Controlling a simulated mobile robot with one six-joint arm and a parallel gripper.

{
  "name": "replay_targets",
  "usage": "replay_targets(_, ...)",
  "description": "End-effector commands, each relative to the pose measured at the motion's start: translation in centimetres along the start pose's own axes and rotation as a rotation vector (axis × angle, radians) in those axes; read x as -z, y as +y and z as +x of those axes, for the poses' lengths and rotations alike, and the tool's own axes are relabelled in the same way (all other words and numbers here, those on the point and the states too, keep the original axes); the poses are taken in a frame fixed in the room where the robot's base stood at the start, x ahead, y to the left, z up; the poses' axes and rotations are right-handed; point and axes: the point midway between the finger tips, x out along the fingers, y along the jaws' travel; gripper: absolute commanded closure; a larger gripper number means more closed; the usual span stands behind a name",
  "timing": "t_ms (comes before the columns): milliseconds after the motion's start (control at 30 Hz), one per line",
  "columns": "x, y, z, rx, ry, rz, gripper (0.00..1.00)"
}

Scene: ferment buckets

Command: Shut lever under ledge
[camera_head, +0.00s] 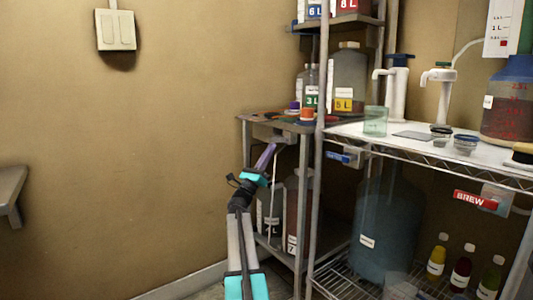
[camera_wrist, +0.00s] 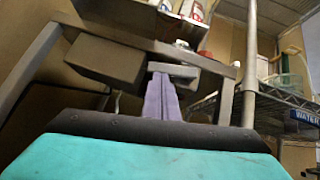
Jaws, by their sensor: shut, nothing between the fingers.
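A grey box (camera_head: 263,132) hangs under the ledge (camera_head: 250,117) of the narrow metal rack; it is the dark block (camera_wrist: 105,62) in the wrist view. A light grey bar (camera_wrist: 184,70), which looks like the lever, sits beside the box under the ledge (camera_wrist: 130,38). My gripper (camera_head: 271,147) reaches up from below toward the box. In the wrist view its purple fingers (camera_wrist: 160,82) are together and empty, their tips at the bar's left part. I cannot tell whether they touch it. The lever's pivot is hidden.
Rack posts (camera_head: 303,205) (camera_wrist: 250,60) stand close on the right. Bottles (camera_head: 309,90) stand on the ledge, and large containers (camera_head: 270,215) below it. A wire shelf (camera_head: 430,153) with a blue WATER label (camera_wrist: 305,115) lies further right. The wall side at left is clear.

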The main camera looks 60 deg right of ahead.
Motion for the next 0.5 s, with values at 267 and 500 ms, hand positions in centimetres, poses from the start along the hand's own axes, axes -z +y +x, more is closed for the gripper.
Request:
replay_targets(267, 1.1, 0.4, -1.8, -0.003, -0.002, 0.003, 1.00)
replay_targets(500, 1.6, 0.7, -2.9, -0.007, -0.003, 0.006, 1.00)
